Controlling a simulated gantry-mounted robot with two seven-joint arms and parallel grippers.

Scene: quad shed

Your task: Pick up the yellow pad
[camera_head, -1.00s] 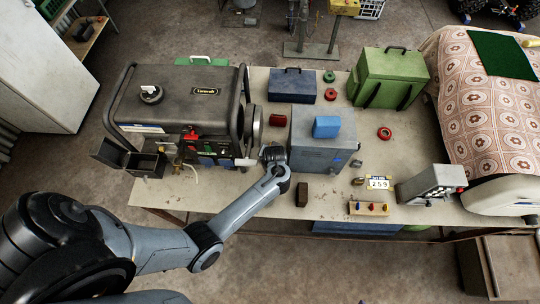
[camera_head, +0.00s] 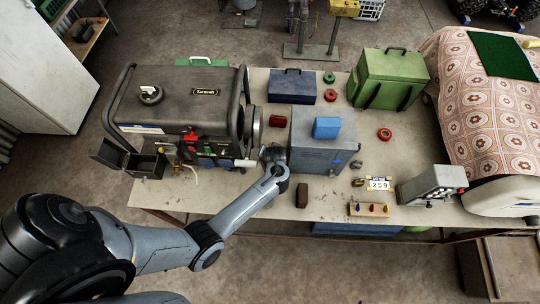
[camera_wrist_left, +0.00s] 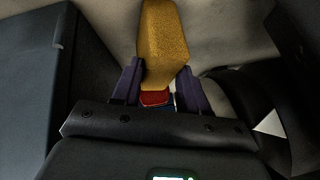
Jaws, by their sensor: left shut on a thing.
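The yellow pad (camera_wrist_left: 162,40) is a long, rough-surfaced block in the left wrist view. My left gripper (camera_wrist_left: 160,78) is shut on it, with a purple finger at each side. In the head view my left gripper (camera_head: 270,155) is in the gap between the generator and the grey metal box. The pad is hidden there. A red piece (camera_wrist_left: 156,98) with some blue beside it shows just below the pad's near end. I cannot tell whether the pad touches anything else. My right gripper is not in view.
The generator (camera_head: 180,105) stands close to the left of the gripper. The grey metal box (camera_head: 323,153), with a blue block (camera_head: 326,127) on top, stands close to the right. A dark brown block (camera_head: 302,195) lies near the table's front edge. Bare tabletop (camera_head: 230,190) lies in front of the generator.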

